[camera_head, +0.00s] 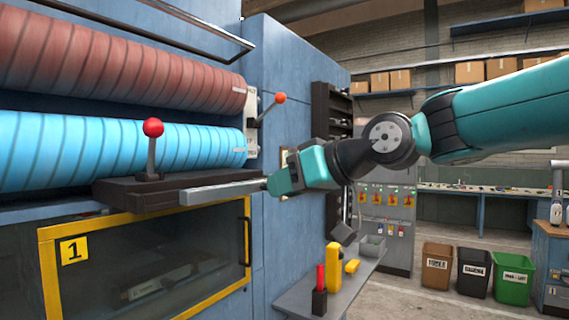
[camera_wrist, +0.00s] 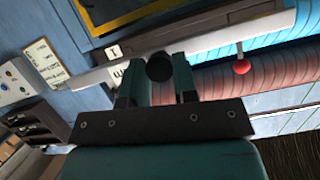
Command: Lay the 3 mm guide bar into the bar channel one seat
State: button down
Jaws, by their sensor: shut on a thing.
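The guide bar, a long flat light-grey bar (camera_head: 222,192), is held level by my gripper (camera_head: 272,183) near its right part in the head view. In the wrist view the bar (camera_wrist: 230,38) runs slantwise across the jaws (camera_wrist: 158,78), with a dark round knob (camera_wrist: 159,67) between them. A dark ledge (camera_head: 118,192) below the blue roll, at the station marked 1, looks like the bar channel. The bar overlaps its front edge in the head view; I cannot tell whether they touch. The channel's inside is hidden.
A red-ball lever (camera_head: 152,128) rises from the ledge; another orange-ball lever (camera_head: 280,98) stands by the rolls. Blue (camera_head: 120,143) and red-brown (camera_head: 110,62) rolls are above. A yellow-framed window (camera_head: 150,260) is below. A grey shelf (camera_head: 290,298) with tools is lower right.

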jog(key=shift+s+a+r+n+g, duration=0.15)
jog(key=shift+s+r, duration=0.25)
jog(key=shift+r, duration=0.05)
jog(key=shift+s+a+r+n+g, duration=0.15)
jog(key=shift+s+r, duration=0.25)
jog(key=shift+r, duration=0.05)
jog(key=shift+w+a+p, duration=0.25)
jog(key=shift+w+a, duration=0.45)
jog(key=shift+a, duration=0.2)
jog(key=shift+w+a+p, duration=0.25)
jog(key=shift+w+a, duration=0.45)
jog(key=shift+a, duration=0.15)
jog(key=shift+w+a, duration=0.15)
jog(key=shift+w+a+p, duration=0.45)
jog(key=shift+w+a, duration=0.25)
jog(key=shift+a, duration=0.2)
jog(key=shift+w+a+p, duration=0.4)
jog(key=shift+w+a, duration=0.3)
jog(key=shift+a, duration=0.2)
jog(key=shift+f+b, duration=1)
jog(key=shift+f, duration=0.15)
